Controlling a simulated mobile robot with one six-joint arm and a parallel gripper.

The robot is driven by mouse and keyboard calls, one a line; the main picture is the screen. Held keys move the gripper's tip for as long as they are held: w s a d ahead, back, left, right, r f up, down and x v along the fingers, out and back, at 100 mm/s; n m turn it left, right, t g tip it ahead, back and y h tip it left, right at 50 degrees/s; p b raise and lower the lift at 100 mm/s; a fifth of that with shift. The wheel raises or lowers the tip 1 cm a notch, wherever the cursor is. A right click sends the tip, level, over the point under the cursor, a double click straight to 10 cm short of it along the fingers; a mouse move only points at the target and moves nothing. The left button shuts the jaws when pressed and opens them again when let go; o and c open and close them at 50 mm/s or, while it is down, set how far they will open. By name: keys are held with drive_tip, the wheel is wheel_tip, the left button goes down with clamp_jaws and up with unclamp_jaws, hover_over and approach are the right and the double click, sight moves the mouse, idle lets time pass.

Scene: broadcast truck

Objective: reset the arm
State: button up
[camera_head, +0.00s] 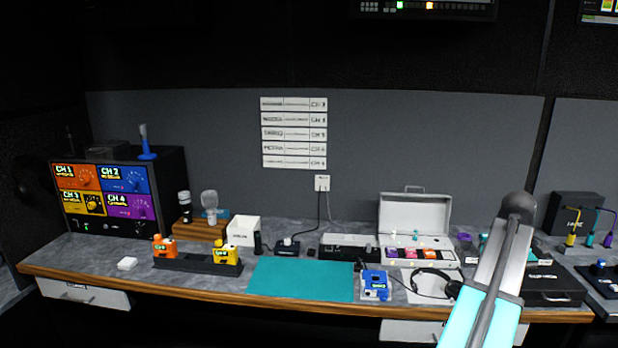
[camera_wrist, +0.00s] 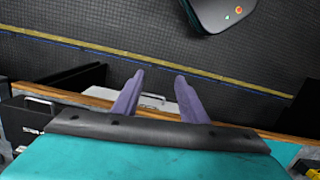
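My gripper (camera_wrist: 160,76) shows in the wrist view with its two purple-grey fingers spread apart and nothing held between them. A strip of the wooden desk edge (camera_wrist: 88,98) and a pale drawer front lie in the background beyond the fingers, with the dark floor (camera_wrist: 90,62) past them. In the head view my arm, with teal and grey links, rises in front of the right part of the desk. I cannot make out the gripper fingers in that view.
The desk (camera_head: 90,257) holds a teal mat (camera_head: 300,280), a blue beltpack (camera_head: 375,284), a headset (camera_head: 430,283), an open white case (camera_head: 414,213) and a black charger bar (camera_head: 195,265). A black case (camera_head: 548,285) lies right of my arm.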

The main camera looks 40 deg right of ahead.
drive_tip(key=w+a+f+n+g+y, duration=0.1)
drive_tip(key=w+a+f+n, duration=0.2)
drive_tip(key=w+a+f, duration=0.65)
drive_tip(key=w+a+f+n+g+y, duration=0.1)
drive_tip(key=w+a+f+n+g, duration=0.15)
drive_tip(key=w+a+f, duration=0.95)
drive_tip(key=w+a+f+n, duration=0.2)
drive_tip(key=w+a+f, duration=0.4)
drive_tip(key=w+f, duration=0.15)
drive_tip(key=s+a+f+n+g+h, duration=0.1)
drive_tip(key=a+f+n, duration=0.1)
drive_tip(key=a+f, duration=0.7)
drive_tip(key=s+a+f+n+g, duration=0.15)
drive_tip(key=a+f, duration=0.35)
drive_tip(key=a, duration=0.7)
drive_tip(key=s+a+f+m+t+h, duration=0.1)
drive_tip(key=s+a+f+m+h, duration=0.1)
drive_tip(key=s+a+f, duration=0.9)
drive_tip(key=shift+a+f+m+b, duration=0.4)
drive_tip(key=shift+a+f, duration=0.4)
drive_tip(key=shift+a, duration=0.4)
